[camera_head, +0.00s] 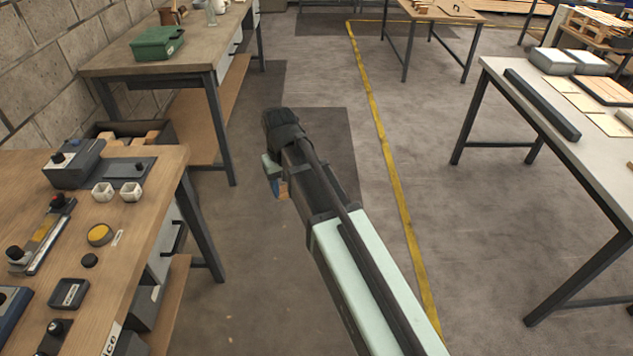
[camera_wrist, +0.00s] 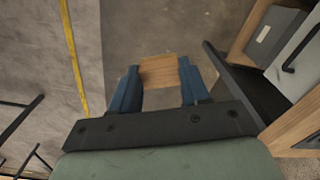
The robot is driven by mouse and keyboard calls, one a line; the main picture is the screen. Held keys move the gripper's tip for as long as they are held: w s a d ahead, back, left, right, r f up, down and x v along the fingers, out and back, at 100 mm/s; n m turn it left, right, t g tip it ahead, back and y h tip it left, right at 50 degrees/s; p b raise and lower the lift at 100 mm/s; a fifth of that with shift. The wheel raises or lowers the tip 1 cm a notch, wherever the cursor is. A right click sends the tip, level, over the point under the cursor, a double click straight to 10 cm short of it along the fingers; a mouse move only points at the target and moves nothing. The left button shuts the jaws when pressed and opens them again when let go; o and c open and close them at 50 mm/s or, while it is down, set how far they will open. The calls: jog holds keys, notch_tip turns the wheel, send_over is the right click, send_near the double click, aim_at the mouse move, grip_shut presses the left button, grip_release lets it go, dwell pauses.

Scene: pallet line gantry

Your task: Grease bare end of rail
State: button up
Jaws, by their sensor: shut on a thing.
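My gripper (camera_head: 277,186) hangs over the open floor, right of the left workbench. In the wrist view its blue fingers (camera_wrist: 158,72) are shut on a small wooden block (camera_wrist: 158,70). The block shows only as a small orange-brown patch in the head view. On the left bench lies a metal rail-like strip (camera_head: 34,258) with a yellow patch on part of it and dark knobs, one red-topped, at its ends. A round dark tin with a yellow top (camera_head: 99,235) sits to its right. I cannot tell whether the yellow is grease. My gripper is apart from both.
The left bench (camera_head: 150,215) also holds two white cups (camera_head: 117,192), a grey box with a knob (camera_head: 74,163) and a small black tray (camera_head: 69,293). A crate of wood blocks (camera_head: 128,137) stands behind it. The right table (camera_head: 600,145) stands across clear floor.

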jog(key=s+a+r+n, duration=0.2)
jog(key=s+a, duration=0.2)
jog(key=a, duration=1.3)
jog(key=s+a+r+n, duration=0.25)
jog(key=s+a, duration=0.25)
jog(key=a, duration=1.3)
jog(key=s+a+r+n, duration=0.1)
jog(key=s+a+n, duration=0.25)
jog(key=a, duration=1.35)
jog(key=w+a+r+m, duration=0.1)
jog(key=a, duration=0.6)
jog(key=w+a+r+m, duration=0.2)
jog(key=a, duration=0.4)
jog(key=shift+w+a+m, duration=0.15)
jog(key=shift+a+m, duration=0.15)
jog(key=shift+a, duration=0.05)
